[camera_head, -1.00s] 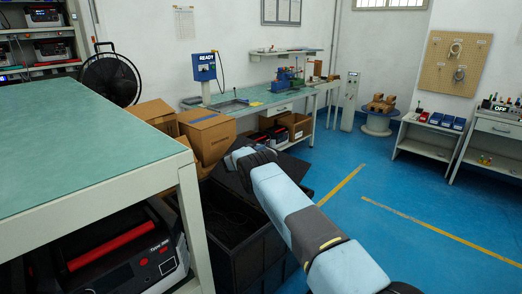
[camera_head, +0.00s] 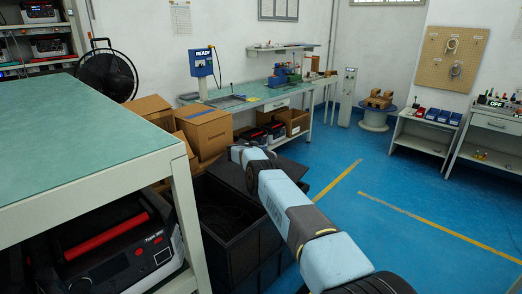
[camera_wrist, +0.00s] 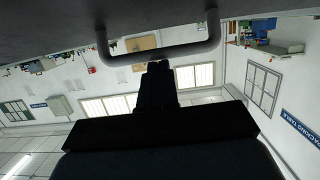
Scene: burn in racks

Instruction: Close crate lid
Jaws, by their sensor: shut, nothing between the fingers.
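The black crate (camera_head: 245,240) stands on the floor beside the green-topped bench. Its top is open and dark coils show inside. A dark panel that looks like its lid (camera_head: 222,174) is raised at the crate's far side, partly hidden by my arm. In the wrist view, my gripper (camera_wrist: 157,68) is shut and empty. Its tip is close to a grey U-shaped handle (camera_wrist: 160,56) on a dark surface, probably the lid. I cannot tell whether they touch. In the head view my arm reaches over the crate and the fingers cannot be made out.
The green-topped bench (camera_head: 80,130) is close on the left, with a tester (camera_head: 130,255) under it. Cardboard boxes (camera_head: 205,130) stand behind the crate. The blue floor (camera_head: 400,225) on the right is clear.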

